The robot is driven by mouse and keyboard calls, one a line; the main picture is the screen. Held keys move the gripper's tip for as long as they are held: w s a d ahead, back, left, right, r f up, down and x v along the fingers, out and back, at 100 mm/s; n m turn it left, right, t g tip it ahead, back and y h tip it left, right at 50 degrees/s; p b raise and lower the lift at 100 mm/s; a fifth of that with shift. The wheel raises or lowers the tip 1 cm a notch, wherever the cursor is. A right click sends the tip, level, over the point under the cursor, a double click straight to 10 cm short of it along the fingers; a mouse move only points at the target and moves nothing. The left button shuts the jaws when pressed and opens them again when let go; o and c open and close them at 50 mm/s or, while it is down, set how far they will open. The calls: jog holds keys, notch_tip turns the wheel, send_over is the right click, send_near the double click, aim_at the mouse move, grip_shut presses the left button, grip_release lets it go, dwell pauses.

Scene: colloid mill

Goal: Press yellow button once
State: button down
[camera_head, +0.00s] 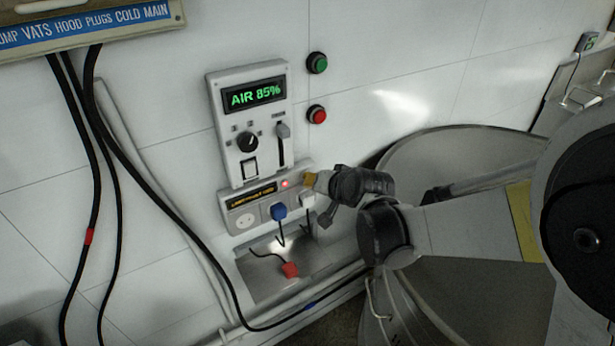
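A small yellow piece (311,180) shows at the right end of the socket strip (241,220), right at the tip of my gripper (322,188). I cannot tell whether it is the yellow button or part of a finger. No other yellow button shows on the wall. My gripper reaches in from the right, its dark fingers pointing left at the strip. The fingers overlap in this view, so its opening and any contact are unclear. A lit red lamp (285,183) sits just left of the yellow piece.
Above is a panel (215,95) reading "AIR 85%" with a knob, switch and slider. Green (317,63) and red (317,114) buttons are on its right. A blue plug (279,212) is in the strip; a red plug (290,270) lies below. Black cables hang left; a metal vat (440,155) stands right.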

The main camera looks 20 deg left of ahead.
jog(key=shift+w+a, duration=0.25)
jog(key=shift+a, duration=0.05)
dwell(0.4)
dwell(0.3)
jog(key=shift+s+d, duration=0.55)
jog(key=shift+d, duration=0.15)
jog(key=shift+s+d, duration=0.1)
jog(key=s+d, duration=0.3)
jog(key=shift+d+b, duration=0.3)
dwell(0.6)
